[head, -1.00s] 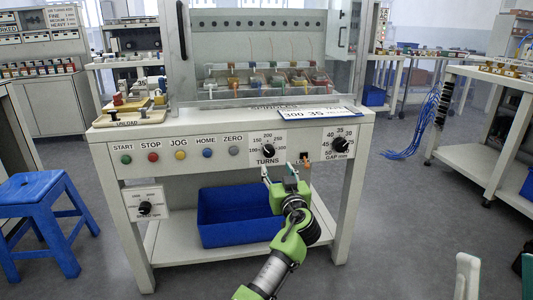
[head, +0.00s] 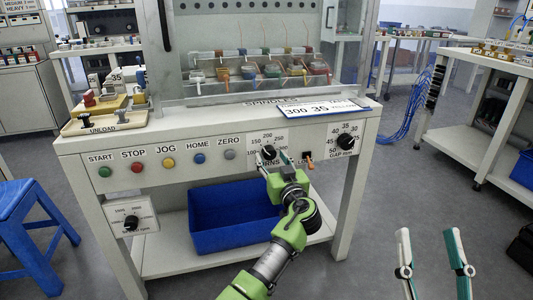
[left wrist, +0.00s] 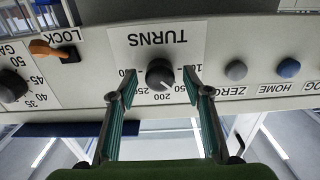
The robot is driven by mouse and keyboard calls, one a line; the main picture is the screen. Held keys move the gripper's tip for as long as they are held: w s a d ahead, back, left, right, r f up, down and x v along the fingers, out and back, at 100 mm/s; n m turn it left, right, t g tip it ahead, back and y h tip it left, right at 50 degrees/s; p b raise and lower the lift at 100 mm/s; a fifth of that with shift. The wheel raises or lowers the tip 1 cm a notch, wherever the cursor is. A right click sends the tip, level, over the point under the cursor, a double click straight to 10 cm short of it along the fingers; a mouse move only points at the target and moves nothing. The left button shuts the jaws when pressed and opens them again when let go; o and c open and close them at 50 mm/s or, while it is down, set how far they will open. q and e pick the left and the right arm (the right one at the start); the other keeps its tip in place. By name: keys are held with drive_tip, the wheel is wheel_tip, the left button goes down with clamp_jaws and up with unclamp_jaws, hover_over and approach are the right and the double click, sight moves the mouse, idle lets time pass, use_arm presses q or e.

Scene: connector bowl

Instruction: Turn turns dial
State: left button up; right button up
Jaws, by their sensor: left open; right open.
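The black turns dial (head: 269,152) sits on the front panel, inside a ring of numbers. My right gripper (head: 434,255) is open and empty at the lower right, away from the panel.
An orange lock switch (head: 308,156) and the gap dial (head: 345,142) are right of the turns dial. Several colored buttons, including a grey zero button (head: 230,155), are on its left. A blue bin (head: 225,222) stands on the shelf below. A blue stool (head: 35,235) is at left.

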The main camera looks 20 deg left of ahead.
use_arm(q)
drive_tip(key=shift+w+a, duration=0.1)
drive_tip(key=shift+w, duration=0.05)
use_arm(e)
drive_tip(key=shift+w+a+f, duration=0.2)
drive_tip(key=shift+w, duration=0.1)
use_arm(q)
drive_tip(key=c, duration=1.1)
